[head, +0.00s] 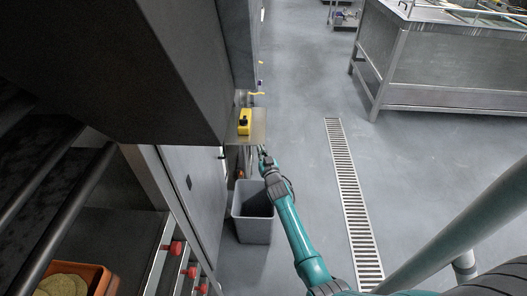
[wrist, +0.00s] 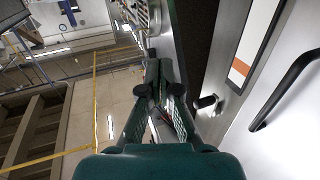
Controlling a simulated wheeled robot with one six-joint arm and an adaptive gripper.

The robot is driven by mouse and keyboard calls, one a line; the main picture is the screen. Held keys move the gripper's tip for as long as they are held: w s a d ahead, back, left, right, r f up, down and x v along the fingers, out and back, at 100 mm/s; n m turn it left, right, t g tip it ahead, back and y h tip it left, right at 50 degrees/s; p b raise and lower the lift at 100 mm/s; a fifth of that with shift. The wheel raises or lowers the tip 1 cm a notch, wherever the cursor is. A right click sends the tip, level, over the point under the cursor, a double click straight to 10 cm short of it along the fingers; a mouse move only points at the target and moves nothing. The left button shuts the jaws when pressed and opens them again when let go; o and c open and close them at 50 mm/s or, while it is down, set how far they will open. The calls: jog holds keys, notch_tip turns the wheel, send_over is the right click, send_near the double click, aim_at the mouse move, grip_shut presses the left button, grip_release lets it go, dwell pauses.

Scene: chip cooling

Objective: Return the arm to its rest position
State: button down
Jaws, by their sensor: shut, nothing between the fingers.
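My arm is teal and stretches forward from the lower right in the head view. My gripper (head: 264,155) is at its far end, small in that view, beside a metal shelf and above a grey bin. In the wrist view my gripper (wrist: 152,68) shows its two dark fingers brought together at the tips, with nothing between them.
A grey bin (head: 253,228) stands on the floor below the arm. A yellow object (head: 245,121) sits on a small metal shelf (head: 259,128). An orange container (head: 97,274) is at lower left. A steel table (head: 440,97) stands back right. Floor around the drain grate (head: 349,190) is clear.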

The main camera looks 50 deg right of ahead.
jog(key=shift+s+d, duration=0.3)
jog(key=s+a+f+n+y, duration=0.1)
jog(key=s+a+f+y, duration=0.15)
jog(key=s+a, duration=1.1)
jog(key=s+a+f+n+y, duration=0.2)
jog(key=s+a+f, duration=0.2)
jog(key=s+a, duration=0.9)
jog(key=s+a+r+n+y, duration=0.1)
jog(key=s+a+r, duration=0.35)
jog(key=s, duration=0.25)
jog(key=s+a+r+y, duration=0.1)
jog(key=s+a+r, duration=0.2)
jog(key=s+a, duration=0.3)
jog(key=s+a+r+n+g+y, duration=0.1)
jog(key=s+r+y, duration=0.1)
jog(key=s+r, duration=0.9)
jog(key=shift+a+r+n, duration=0.2)
jog(key=shift+r+n, duration=0.2)
jog(key=shift+r, duration=0.1)
